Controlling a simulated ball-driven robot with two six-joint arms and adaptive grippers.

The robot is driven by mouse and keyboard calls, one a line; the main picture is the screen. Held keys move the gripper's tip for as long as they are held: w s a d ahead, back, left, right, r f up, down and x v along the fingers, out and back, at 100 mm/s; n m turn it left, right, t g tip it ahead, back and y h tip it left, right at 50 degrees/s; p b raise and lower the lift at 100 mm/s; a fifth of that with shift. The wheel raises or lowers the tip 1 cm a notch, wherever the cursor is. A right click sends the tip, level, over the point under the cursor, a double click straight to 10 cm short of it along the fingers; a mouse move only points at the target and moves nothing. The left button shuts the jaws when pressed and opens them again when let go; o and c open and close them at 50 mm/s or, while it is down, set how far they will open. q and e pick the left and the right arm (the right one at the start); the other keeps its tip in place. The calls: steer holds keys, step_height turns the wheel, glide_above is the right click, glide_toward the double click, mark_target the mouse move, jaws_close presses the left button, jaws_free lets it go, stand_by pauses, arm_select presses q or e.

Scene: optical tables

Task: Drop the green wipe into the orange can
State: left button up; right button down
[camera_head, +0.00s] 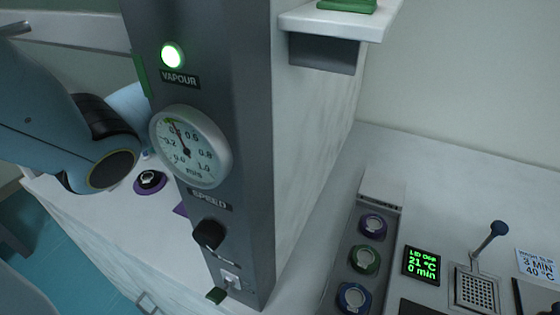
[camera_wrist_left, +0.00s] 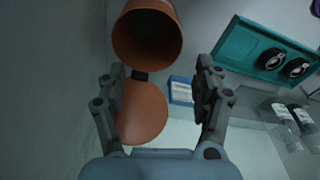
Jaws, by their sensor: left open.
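The orange can (camera_wrist_left: 147,38) shows in the left wrist view at the upper middle, its round mouth open toward the camera. An orange disc (camera_wrist_left: 142,112), apparently its lid, is just below it by a dark hinge-like piece. My left gripper (camera_wrist_left: 158,80) is open, its fingers to either side of the lid, with nothing visibly held. I cannot make out the green wipe for certain. A green item (camera_head: 347,5) sits on a white shelf, cut off by the top edge of the head view. My right gripper is not in view.
A grey instrument column (camera_head: 236,150) with a gauge (camera_head: 190,147) and a knob (camera_head: 209,235) stands beside my left arm. A teal tray (camera_wrist_left: 262,55) with black-ringed items, a blue-and-white box (camera_wrist_left: 181,90) and clear bottles (camera_wrist_left: 285,135) lie right of the can.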

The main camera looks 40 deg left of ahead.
arm_select(q)
steer(key=shift+r, duration=0.1)
step_height(320, 180, up, 7)
steer(key=shift+s+d+r, duration=0.15)
steer(key=shift+s+d, duration=0.1)
steer(key=shift+s, duration=0.1)
stand_by(0.4)
